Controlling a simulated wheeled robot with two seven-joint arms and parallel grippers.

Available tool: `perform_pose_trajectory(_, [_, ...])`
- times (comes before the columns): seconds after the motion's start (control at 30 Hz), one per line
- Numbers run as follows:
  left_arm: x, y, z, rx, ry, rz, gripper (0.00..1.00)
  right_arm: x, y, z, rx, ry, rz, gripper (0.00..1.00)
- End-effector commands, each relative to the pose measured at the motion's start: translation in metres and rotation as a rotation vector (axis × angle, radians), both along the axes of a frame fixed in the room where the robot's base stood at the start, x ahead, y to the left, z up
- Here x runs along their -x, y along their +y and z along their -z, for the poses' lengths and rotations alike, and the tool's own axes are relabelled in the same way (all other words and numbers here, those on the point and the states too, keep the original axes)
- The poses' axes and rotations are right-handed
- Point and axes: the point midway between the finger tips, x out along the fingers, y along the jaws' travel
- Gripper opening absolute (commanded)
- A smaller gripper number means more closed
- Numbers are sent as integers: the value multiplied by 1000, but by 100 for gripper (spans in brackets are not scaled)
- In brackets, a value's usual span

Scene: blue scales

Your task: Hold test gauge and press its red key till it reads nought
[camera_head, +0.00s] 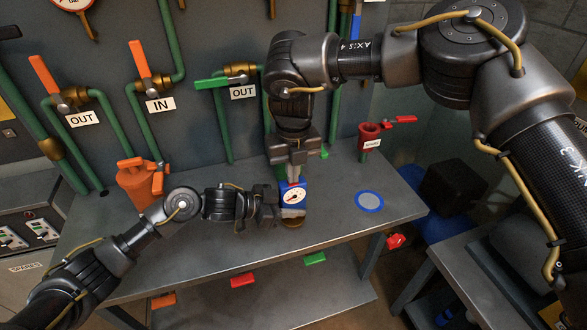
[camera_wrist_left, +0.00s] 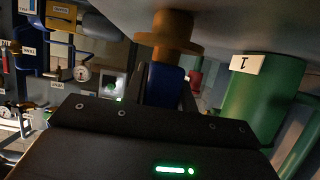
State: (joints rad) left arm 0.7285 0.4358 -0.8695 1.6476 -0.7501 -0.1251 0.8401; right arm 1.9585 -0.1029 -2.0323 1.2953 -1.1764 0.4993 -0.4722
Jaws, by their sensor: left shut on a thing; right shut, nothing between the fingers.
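The test gauge (camera_head: 291,197) has a blue body, a white dial and a brass foot; it stands upright over the bench. My left gripper (camera_head: 277,207) is shut on it from the left. In the left wrist view, the blue body (camera_wrist_left: 166,88) is between the fingers and the brass foot (camera_wrist_left: 167,35) points up in the picture. My right gripper (camera_head: 293,177) is shut and empty, pointing down right at the gauge's top. The red key is mostly hidden under its fingertips; I cannot tell whether they touch it. The dial is too small to read.
The bench (camera_head: 220,255) has a blue-rimmed disc (camera_head: 369,201) at right, an orange fitting (camera_head: 137,188) at left and a red funnel-like fitting (camera_head: 369,136) behind. Green pipes with valve levers line the back wall. The front bench is clear. A green cylinder (camera_wrist_left: 262,105) shows in the left wrist view.

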Motion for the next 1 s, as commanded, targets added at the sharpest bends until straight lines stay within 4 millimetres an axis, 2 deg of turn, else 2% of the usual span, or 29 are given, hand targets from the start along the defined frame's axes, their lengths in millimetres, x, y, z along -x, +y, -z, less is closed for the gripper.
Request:
perform_pose_trajectory(0.03, [1,-2,-2,7,-5,7,0,3,-2,9,10,9,-2,0])
perform_pose_trajectory(0.1, [1,-2,-2,8,-6,8,0,3,-3,11,12,12,-2,0])
perform_pose_trajectory(0.37, [2,-3,-4,12,-9,11,0,3,-4,7,16,11,-3,0])
perform_pose_trajectory(0.47, [2,-3,-4,13,-10,11,0,3,-3,-7,14,8,-2,0])
perform_pose_trajectory(0.8, [1,-2,-2,8,-7,7,0,3,-1,-86,4,-6,1,0])
perform_pose_trajectory(1.0, [1,-2,-2,8,-6,6,0,4,-1,-122,3,-4,3,0])
